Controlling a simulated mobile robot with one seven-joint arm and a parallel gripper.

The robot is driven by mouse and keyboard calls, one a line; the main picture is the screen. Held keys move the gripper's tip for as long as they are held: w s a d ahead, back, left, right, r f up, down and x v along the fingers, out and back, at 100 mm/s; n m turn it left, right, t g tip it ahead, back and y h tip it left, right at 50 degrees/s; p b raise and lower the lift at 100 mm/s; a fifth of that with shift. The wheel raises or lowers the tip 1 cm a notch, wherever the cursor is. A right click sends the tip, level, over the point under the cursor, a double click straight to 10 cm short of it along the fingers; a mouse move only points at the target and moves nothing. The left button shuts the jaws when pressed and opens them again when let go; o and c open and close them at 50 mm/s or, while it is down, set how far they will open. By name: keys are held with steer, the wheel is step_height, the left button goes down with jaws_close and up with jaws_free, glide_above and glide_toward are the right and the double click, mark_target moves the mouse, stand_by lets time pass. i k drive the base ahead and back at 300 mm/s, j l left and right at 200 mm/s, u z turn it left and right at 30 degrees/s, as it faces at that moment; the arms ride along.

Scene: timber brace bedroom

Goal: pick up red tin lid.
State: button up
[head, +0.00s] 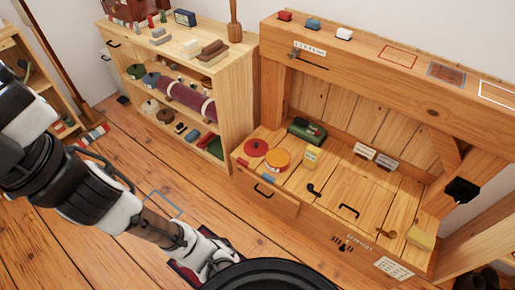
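A red round disc, which looks like the red tin lid (255,147), lies flat at the left end of the low wooden bench top. The fingers cannot be made out, partly hidden by a dark round part of mine.
A green box (307,130) and a small cream block (311,157) stand near the lid. A loaded shelf (238,100) stands behind left. The raised wooden ledge (400,85) overhangs the bench's back.

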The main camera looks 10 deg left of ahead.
mark_target(255, 147)
steer(key=i+j+z, duration=0.15)
steer(key=i, duration=0.4)
steer(key=i+j+z, duration=0.1)
steer(key=i, duration=0.45)
steer(key=i+j, duration=0.35)
steer(key=i, duration=0.1)
